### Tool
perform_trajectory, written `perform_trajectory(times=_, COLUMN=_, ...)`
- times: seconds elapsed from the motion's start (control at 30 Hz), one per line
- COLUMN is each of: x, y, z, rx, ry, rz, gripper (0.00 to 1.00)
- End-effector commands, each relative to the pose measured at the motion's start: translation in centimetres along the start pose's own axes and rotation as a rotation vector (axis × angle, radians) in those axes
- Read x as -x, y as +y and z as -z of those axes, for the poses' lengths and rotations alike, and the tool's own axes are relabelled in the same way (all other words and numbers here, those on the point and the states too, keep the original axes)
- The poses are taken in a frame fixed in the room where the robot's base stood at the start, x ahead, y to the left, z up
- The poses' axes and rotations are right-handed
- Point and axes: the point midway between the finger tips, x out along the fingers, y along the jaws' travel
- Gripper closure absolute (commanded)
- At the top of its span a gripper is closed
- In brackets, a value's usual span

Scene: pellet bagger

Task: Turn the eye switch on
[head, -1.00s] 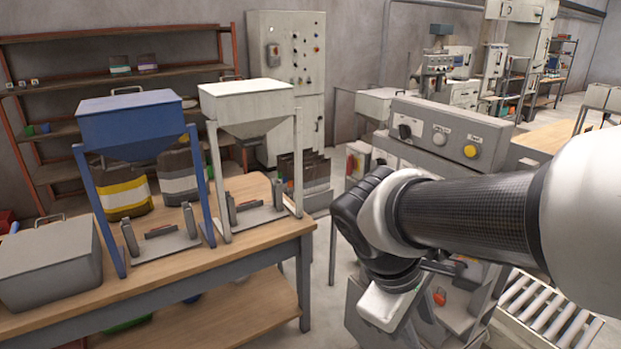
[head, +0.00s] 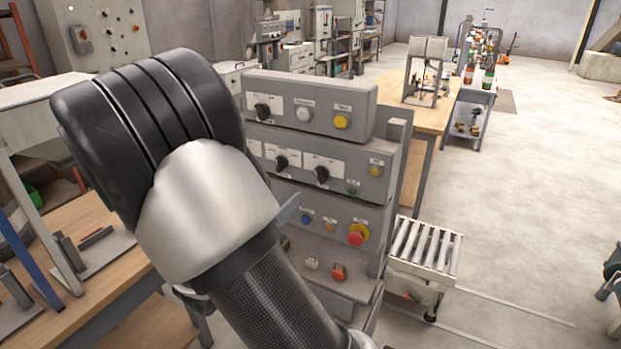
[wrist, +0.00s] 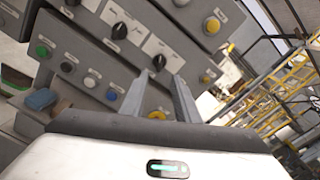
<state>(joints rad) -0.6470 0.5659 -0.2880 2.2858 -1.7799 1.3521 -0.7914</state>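The grey control panel (head: 308,105) stands mid-picture in the head view, with stepped rows of controls. It carries black rotary switches: one on the top row (head: 262,112) and two on the row below, a left one (head: 281,162) and a right one (head: 322,174). The labels are too small to read, so I cannot tell which is the eye switch. Two black switches also show in the wrist view, one (wrist: 119,30) and another (wrist: 159,62). My gripper (wrist: 160,77) is open and empty, its fingertips apart in front of the panel. The head view mostly hides it behind my arm.
A red emergency button (head: 358,235) and several coloured buttons share the panel. A roller conveyor (head: 425,250) stands to its right, a wooden table (head: 440,112) behind. A workbench (head: 100,275) with hopper stands is at left. Floor at right is largely clear.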

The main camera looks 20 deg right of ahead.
Motion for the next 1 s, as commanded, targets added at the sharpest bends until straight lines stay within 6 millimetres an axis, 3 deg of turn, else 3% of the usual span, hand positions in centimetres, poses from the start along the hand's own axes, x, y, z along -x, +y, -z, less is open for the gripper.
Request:
perform_trajectory(times=0.3, x=-7.2, y=-0.2, z=0.1, rx=-0.001, ry=0.003, rz=0.004, gripper=0.71)
perform_trajectory(times=0.5, x=-10.7, y=-0.1, z=0.1, rx=-0.002, ry=0.003, rz=0.003, gripper=0.71)
perform_trajectory(times=0.7, x=-12.4, y=-0.1, z=0.1, rx=-0.003, ry=0.002, rz=0.002, gripper=0.71)
perform_trajectory(times=1.0, x=-12.6, y=-0.1, z=0.1, rx=-0.003, ry=0.002, rz=0.0, gripper=0.71)
